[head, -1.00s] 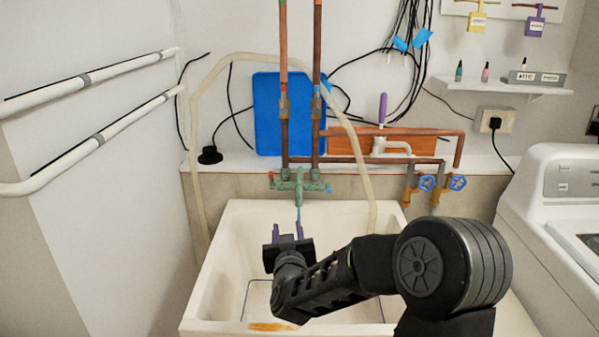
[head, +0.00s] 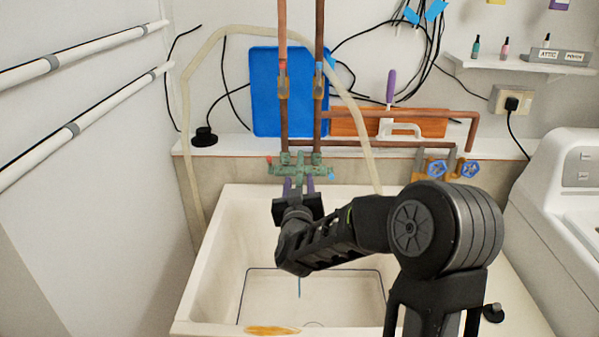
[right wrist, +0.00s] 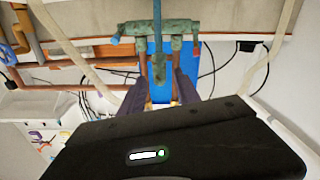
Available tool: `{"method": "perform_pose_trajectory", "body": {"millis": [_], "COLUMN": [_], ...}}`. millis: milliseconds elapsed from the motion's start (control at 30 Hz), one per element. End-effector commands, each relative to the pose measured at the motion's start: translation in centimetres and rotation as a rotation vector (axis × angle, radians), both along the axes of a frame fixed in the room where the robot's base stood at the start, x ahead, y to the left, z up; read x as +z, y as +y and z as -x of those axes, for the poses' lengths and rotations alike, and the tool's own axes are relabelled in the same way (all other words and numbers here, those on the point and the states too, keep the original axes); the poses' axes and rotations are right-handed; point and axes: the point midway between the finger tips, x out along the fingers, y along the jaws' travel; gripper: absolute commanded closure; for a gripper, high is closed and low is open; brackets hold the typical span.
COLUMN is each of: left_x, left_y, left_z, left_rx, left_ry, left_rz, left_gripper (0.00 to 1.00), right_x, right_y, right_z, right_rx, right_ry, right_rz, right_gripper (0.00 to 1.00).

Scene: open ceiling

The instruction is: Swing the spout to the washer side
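The green tap body (head: 302,168) is mounted on the wall above the back of the white sink (head: 215,265). It has a red and a blue handle end. Its green spout (right wrist: 158,68) points out from the wall toward my right gripper; in the head view the gripper mostly hides it. A thin blue stream or strip (head: 299,287) hangs below. My right gripper (head: 299,185) is open, with its purple fingers on either side of the spout. In the right wrist view the fingers (right wrist: 160,88) show a gap to the spout on both sides. My left gripper is out of view.
The white washer (head: 565,200) stands to the right of the sink. Valves with blue wheels (head: 453,169) sit right of the tap. A pale hose (head: 187,120) arches behind the tap. Copper pipes (head: 319,60) rise above it. A blue board (head: 265,90) leans on the wall.

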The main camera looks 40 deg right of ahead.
Motion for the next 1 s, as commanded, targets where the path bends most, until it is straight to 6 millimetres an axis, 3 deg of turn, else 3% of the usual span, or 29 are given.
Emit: {"method": "perform_pose_trajectory", "body": {"millis": [300, 667, 1000], "left_x": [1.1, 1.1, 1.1], "left_y": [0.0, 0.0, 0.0], "left_z": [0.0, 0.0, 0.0], "left_rx": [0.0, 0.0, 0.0], "left_ry": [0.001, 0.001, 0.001], "left_rz": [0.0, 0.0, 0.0], "left_gripper": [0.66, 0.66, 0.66], "right_x": [0.1, -0.1, 0.0], "right_y": [-2.9, -3.3, -3.3], "right_z": [-3.7, -4.3, -4.3], "right_rx": [-0.002, 0.0, 0.0], "right_ry": [0.0, 0.001, 0.001], "right_rz": [-0.001, -0.001, -0.001], "right_gripper": [0.61, 0.61, 0.87]}}
